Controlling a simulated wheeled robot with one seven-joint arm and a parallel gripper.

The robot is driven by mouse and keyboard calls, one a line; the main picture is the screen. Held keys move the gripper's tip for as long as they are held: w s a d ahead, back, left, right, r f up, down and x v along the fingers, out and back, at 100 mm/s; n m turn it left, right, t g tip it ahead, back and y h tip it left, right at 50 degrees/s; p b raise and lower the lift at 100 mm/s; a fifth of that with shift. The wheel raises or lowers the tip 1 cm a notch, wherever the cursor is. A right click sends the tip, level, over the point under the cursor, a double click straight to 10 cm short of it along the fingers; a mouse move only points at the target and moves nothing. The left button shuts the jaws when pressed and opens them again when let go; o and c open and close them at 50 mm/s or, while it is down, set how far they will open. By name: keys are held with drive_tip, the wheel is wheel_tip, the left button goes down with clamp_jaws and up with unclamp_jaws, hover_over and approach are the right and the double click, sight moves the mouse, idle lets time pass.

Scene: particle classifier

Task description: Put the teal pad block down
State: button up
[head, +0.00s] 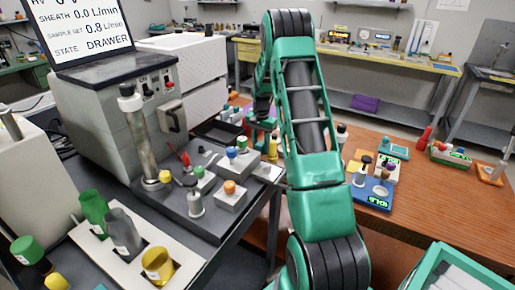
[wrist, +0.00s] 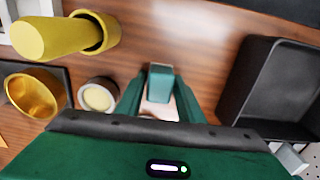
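The teal pad block (wrist: 160,82) shows in the wrist view as a small grey-teal piece between the tips of my gripper (wrist: 159,95). The two green fingers slant in toward it from both sides and appear to touch it. The brown wooden table top lies beyond it; I cannot tell whether the block touches the table. In the head view my gripper (head: 262,125) is low over the wooden table, partly hidden behind my arm, and the block cannot be made out clearly there.
A black tray (wrist: 262,82) is at the right. Bare wood lies between. In the head view, the grey instrument (head: 105,90) stands left.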

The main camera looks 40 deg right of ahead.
sight(261, 143)
wheel_tip(261, 143, up, 12)
drive_tip(key=s+a+r+n, duration=0.2)
drive_tip(key=s+a+r, duration=0.3)
drive_tip(key=s+r, duration=0.15)
drive_tip(key=s+a+r+n, duration=0.1)
drive_tip(key=s+a+r, duration=0.1)
drive_tip(key=s+a, duration=0.3)
drive_tip(key=s+a+r+n, duration=0.1)
drive_tip(key=s+a+r, duration=0.1)
drive_tip(key=s, duration=0.5)
drive_tip(key=s+a+f+n, duration=0.1)
drive_tip(key=s+a, duration=0.4)
drive_tip(key=s, duration=0.5)
drive_tip(key=s+a+f+n, duration=0.1)
drive_tip(key=s+a, duration=0.4)
drive_tip(key=s, duration=0.6)
drive_tip(key=shift+a+f+n, duration=0.2)
drive_tip(key=shift+f+n, duration=0.05)
drive_tip(key=shift+n, duration=0.65)
drive_tip(key=shift+w+f, duration=0.25)
drive_tip(key=shift+w, duration=0.35)
